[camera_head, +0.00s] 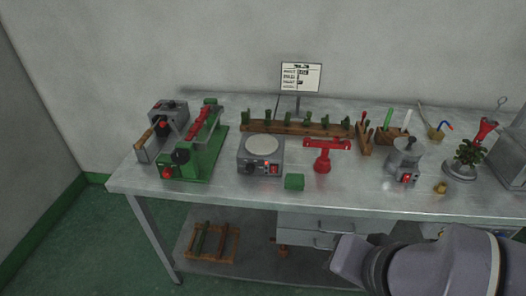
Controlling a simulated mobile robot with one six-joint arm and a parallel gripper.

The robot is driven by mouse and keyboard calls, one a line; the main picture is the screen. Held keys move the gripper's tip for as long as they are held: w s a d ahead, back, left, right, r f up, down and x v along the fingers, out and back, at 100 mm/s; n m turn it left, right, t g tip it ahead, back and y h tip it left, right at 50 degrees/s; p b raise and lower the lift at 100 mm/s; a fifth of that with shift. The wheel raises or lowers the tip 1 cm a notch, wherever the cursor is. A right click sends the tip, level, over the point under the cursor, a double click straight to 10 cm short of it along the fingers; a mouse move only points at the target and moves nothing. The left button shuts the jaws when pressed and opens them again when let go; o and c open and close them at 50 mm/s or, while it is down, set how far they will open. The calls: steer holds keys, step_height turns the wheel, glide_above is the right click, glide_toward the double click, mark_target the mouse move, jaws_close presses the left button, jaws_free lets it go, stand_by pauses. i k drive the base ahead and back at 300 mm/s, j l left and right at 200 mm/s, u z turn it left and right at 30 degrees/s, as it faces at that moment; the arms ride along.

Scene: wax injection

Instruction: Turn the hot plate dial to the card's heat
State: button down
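The hot plate (246,155) is a grey box with a round pale top, standing on the table left of centre. Its dark dial (250,168) is on the front face, beside a red switch (274,169). The dial's setting is too small to read. The card (301,77) stands upright on a stand at the back of the table, with dark lines of text too small to read. Part of my arm shows at the bottom right, in front of the table. My gripper is not in view.
A green machine (200,160) with red parts stands left of the hot plate. A small green block (294,181) and a red stand (323,155) are to its right. A wooden rack (290,128) lies behind. A grey pot (404,157) stands further right. The front table strip is mostly clear.

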mark_target(250, 169)
steer(key=i+j, duration=0.15)
steer(key=j, duration=0.4)
steer(key=i+j+z, duration=0.1)
steer(key=j, duration=0.45)
steer(key=i+j, duration=0.15)
steer(key=j, duration=0.4)
steer(key=i+j, duration=0.1)
steer(key=j, duration=0.5)
steer(key=i+j+z, duration=0.1)
steer(key=j, duration=0.45)
